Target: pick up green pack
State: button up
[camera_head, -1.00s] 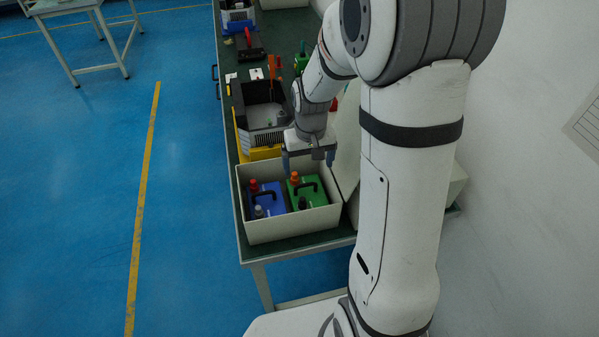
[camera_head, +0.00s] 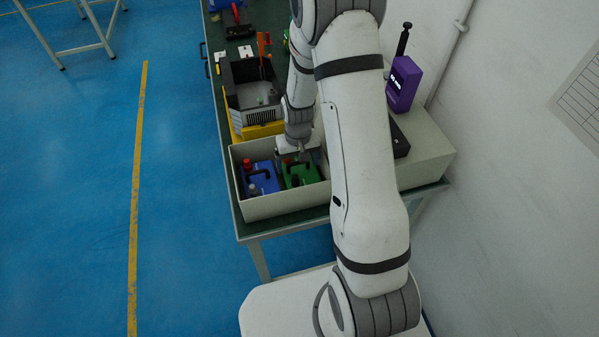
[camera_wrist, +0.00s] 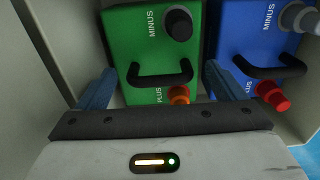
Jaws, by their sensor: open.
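The green pack (camera_head: 300,176) sits in the right half of an open white box (camera_head: 285,206), with a black handle on top. In the wrist view the green pack (camera_wrist: 127,45) shows its black handle (camera_wrist: 160,77), a black MINUS terminal and an orange PLUS terminal. My gripper (camera_wrist: 155,85) is open, its two blue fingers on either side of the handle, apart from it. In the head view my gripper (camera_head: 297,157) is low over the green pack and partly hides it. A blue pack (camera_head: 262,179) stands to its left in the box; it also shows in the wrist view (camera_wrist: 240,40).
The box walls stand close around both packs. Behind the box is a grey rack (camera_head: 255,100) with a yellow base. A purple device (camera_head: 404,82) stands on a white unit to the right, by the wall. Open blue floor lies left of the bench.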

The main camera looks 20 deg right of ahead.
jog(key=shift+f, duration=0.4)
jog(key=shift+c, duration=0.5)
jog(key=shift+r, duration=0.1)
grip_shut()
